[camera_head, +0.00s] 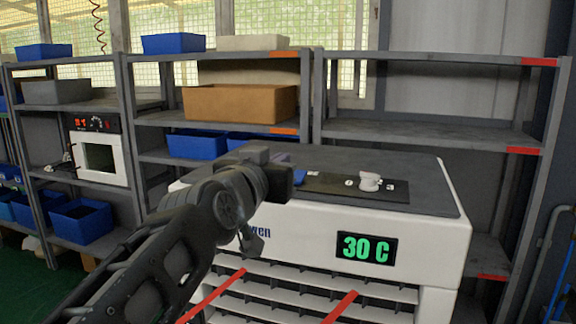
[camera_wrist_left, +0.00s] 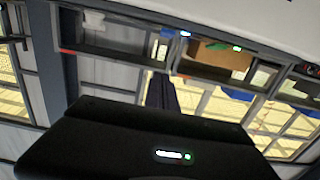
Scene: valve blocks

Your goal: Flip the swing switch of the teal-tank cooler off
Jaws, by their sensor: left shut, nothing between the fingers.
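A white cooler (camera_head: 317,226) with a dark grey top stands in front of me. Its green display reads 30 C (camera_head: 366,248). A black panel (camera_head: 335,186) is set into its top. A whitish knob-like switch (camera_head: 369,181) stands on the panel's right part. A small blue patch (camera_head: 298,177) shows at the panel's left end, partly hidden by my left gripper; no teal tank is clear. My left gripper (camera_head: 283,181) is over the cooler's left top edge, left of the switch and apart from it. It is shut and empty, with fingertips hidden. My right gripper is out of view.
Metal shelves stand behind, holding blue bins (camera_head: 197,144) and an orange-brown box (camera_head: 240,103). A white oven-like device (camera_head: 99,151) is on the left shelf. Red bars (camera_head: 340,307) cross below the cooler's display. The cooler top right of the switch is bare.

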